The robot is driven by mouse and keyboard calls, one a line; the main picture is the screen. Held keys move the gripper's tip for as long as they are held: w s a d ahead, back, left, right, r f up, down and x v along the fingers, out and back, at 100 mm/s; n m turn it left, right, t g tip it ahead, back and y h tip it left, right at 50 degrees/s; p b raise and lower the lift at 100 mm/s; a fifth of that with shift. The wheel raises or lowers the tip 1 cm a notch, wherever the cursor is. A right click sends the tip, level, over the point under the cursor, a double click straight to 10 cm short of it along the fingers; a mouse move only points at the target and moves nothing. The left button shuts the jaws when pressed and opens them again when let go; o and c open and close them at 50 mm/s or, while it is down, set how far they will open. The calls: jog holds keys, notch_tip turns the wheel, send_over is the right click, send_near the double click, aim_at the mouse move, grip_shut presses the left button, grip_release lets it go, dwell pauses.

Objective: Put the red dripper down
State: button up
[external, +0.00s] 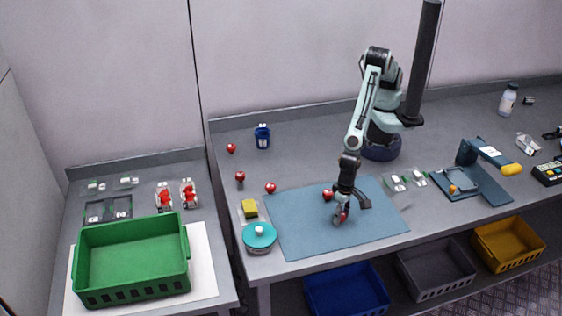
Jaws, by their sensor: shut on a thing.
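My gripper (341,217) points down low over the front right part of the blue-grey mat (290,235). It is shut on a small red thing, the red dripper (343,214), which is mostly hidden by the fingers. Its shape is too small to make out, and I cannot tell whether it touches the mat. Another red round object (327,195) lies on the mat just behind and left of my gripper.
Several red round objects, one of them here (271,188), lie left of the mat. A teal-lidded round container (260,236) and a yellow sponge-like block (249,208) stand at the mat's left edge. A blue stand (483,175) is at right. The mat's left half is clear.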

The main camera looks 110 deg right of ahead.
jog(key=shift+f, duration=0.2)
jog(key=o, duration=0.7)
jog(key=shift+r, duration=0.15)
